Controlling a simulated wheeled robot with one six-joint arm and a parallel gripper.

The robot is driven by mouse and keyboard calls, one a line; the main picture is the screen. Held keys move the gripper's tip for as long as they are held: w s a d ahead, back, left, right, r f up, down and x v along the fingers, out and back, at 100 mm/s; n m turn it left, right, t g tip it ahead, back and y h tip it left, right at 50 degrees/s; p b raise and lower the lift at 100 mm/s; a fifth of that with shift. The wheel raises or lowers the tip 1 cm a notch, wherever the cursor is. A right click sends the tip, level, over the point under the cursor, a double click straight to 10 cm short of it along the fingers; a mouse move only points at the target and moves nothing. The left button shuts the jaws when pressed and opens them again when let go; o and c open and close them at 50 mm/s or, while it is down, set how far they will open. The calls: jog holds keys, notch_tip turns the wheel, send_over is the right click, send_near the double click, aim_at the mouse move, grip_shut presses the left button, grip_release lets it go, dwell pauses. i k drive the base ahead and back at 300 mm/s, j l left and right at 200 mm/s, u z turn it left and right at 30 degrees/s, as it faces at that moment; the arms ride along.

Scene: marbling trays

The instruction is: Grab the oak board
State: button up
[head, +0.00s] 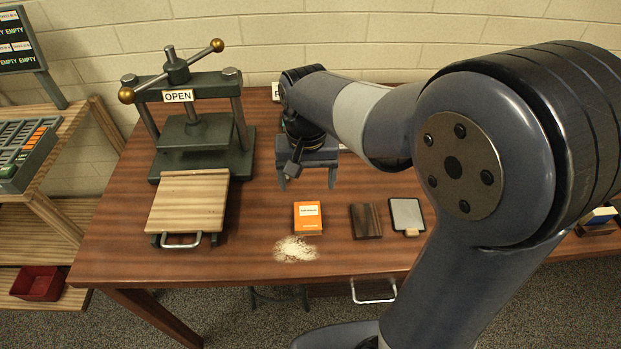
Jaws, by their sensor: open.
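My gripper (307,179) hangs over the middle of the table, jaws apart with nothing between them, behind the orange packet. A small dark-brown wooden board (366,221) with visible grain lies on the table, to the right of the packet and nearer the front edge than my gripper. A larger pale wooden board (188,203) lies on the sliding bed of the press at left. No label shows which board is oak. My gripper is apart from both.
An orange packet (307,218) stands near pale spilled powder (296,249). A grey-faced dark plate (407,215) lies right of the small board. A green screw press (190,135) marked OPEN stands at left. The wooden table's (250,205) centre is mostly clear.

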aim_at(366, 224)
jog(key=k+j+z, duration=0.2)
jog(key=j, duration=0.2)
jog(key=j+z, duration=0.15)
jog(key=j, duration=0.25)
jog(key=k+j+z, duration=0.2)
jog(key=j, duration=0.15)
jog(key=j+z, duration=0.2)
jog(key=j, duration=0.2)
jog(key=k, duration=0.05)
